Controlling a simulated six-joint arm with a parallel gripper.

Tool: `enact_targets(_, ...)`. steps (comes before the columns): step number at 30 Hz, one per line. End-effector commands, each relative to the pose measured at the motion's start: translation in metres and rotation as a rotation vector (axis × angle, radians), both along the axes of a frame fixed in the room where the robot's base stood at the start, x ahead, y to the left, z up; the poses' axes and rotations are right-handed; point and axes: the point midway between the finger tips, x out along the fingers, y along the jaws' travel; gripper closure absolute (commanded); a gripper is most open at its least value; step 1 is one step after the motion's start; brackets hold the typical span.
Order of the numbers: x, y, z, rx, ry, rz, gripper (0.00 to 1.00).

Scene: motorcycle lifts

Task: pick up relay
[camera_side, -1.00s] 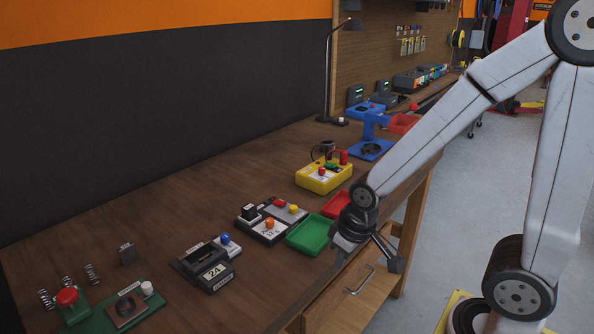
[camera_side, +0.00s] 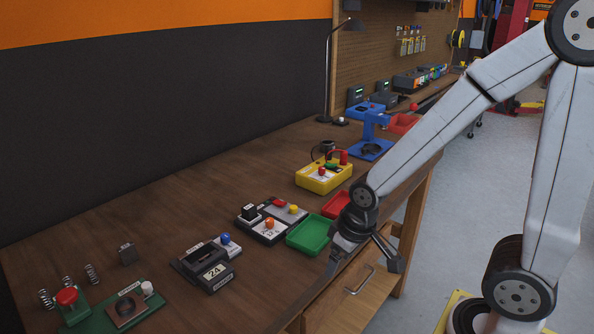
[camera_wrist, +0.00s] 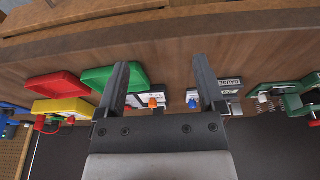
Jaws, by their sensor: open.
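A small dark grey block (camera_side: 127,255) with a pale mark on top, which looks like the relay, stands upright on the bench at the left in the side view. A black cube (camera_side: 249,212) on a grey and white board is also relay-like; I cannot tell for sure which one is the relay. My gripper (camera_side: 362,264) hangs at the bench's front edge, beside the green tray and well apart from both blocks. In the wrist view my gripper (camera_wrist: 161,66) is open, with nothing between its fingers. I cannot make out the grey block there.
A green tray (camera_side: 309,235) and a red tray (camera_side: 335,204) lie near my gripper.

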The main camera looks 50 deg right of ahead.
Motion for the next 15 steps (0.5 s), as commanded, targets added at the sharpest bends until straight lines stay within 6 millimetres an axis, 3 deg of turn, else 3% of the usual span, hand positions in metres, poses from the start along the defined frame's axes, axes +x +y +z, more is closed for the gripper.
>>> enact_targets(8,0.009,-0.001,0.002,0.000,-0.005,0.000,0.12)
enact_targets(15,0.054,-0.004,0.010,0.001,-0.026,-0.003,0.12)
